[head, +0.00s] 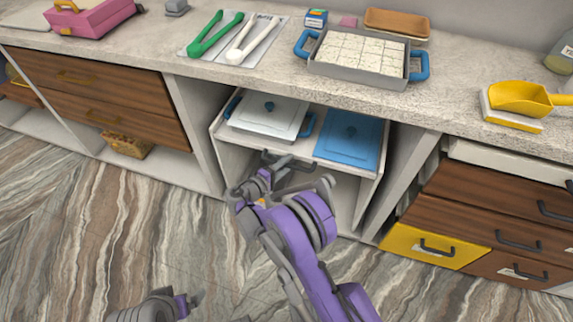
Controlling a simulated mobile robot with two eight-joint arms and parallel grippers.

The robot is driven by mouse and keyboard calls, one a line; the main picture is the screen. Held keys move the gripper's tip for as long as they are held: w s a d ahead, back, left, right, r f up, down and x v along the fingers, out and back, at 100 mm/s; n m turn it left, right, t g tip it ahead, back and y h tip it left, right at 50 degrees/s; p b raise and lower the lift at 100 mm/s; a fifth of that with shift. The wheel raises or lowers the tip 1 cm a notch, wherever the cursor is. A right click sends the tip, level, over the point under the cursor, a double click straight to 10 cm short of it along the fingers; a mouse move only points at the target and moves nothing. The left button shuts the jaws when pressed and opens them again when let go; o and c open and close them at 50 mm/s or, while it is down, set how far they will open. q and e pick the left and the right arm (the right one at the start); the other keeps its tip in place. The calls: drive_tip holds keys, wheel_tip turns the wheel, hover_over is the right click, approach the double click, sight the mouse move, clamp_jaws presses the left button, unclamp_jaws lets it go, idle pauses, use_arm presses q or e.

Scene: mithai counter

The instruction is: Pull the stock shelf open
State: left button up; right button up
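The stock shelf (300,150) is a pale board in the open bay under the counter, with a dark bar handle (292,164) on its front edge. A white lidded pan (268,115) with blue handles and a blue lidded one (350,140) stand on it. My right gripper (268,178) is at the shelf front, its fingers close to the handle's left part. I cannot tell whether they are closed on the handle. My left gripper (188,304) is low at the bottom edge, away from the shelf and only partly in view.
The counter (455,100) above carries a tray of white sweets (355,55), tongs (215,35), a yellow scoop (520,98) and a pink box (90,18). Wooden drawers (95,90) flank the bay on the left, and drawers with a yellow front (430,246) on the right. The floor (80,230) in front looks clear.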

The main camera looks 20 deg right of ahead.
clamp_jaws()
idle(1.3)
